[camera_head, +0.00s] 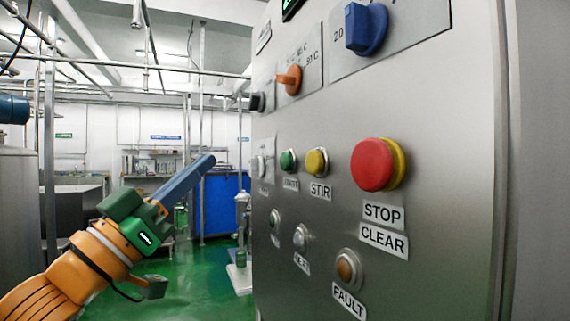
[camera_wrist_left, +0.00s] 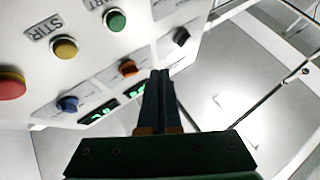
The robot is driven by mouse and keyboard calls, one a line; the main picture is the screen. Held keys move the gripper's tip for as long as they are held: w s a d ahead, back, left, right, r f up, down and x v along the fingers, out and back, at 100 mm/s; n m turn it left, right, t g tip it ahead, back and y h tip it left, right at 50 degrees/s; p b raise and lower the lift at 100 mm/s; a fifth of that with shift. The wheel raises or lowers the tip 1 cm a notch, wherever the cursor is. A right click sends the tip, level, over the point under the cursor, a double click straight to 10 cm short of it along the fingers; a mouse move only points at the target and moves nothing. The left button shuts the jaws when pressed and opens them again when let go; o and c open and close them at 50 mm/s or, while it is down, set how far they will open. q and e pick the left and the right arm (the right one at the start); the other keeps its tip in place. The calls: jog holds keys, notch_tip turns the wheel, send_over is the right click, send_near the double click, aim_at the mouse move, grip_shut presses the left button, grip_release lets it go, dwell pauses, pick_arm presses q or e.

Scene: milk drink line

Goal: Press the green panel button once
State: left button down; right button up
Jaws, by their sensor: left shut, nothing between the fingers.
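The green panel button (camera_head: 288,162) sits on the upright grey panel (camera_head: 440,120), left of the yellow STIR button (camera_head: 317,162). In the left wrist view the green button (camera_wrist_left: 116,20) is at the top, beside the yellow button (camera_wrist_left: 65,47). My left gripper (camera_head: 208,162) is shut and empty, in front of the panel and left of the green button in the head view. In the left wrist view its closed dark fingers (camera_wrist_left: 160,75) point toward the panel's edge, apart from the button. My right gripper is in neither view.
A large red STOP button (camera_head: 372,165) is on the panel's right. An orange knob (camera_head: 290,80) and a blue knob (camera_head: 362,28) are above. Indicator lamps, including FAULT (camera_head: 347,269), are below. Open green floor (camera_head: 205,275) lies left of the panel.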

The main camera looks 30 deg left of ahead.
aim_at(285, 161)
pick_arm(q)
jog(key=w+d+p, duration=0.5)
jog(key=w+p, duration=0.1)
jog(key=p, duration=0.2)
jog(key=shift+w+d, duration=0.35)
jog(key=shift+w, duration=0.05)
dwell(1.8)
jog(key=shift+w+d+p, duration=0.3)
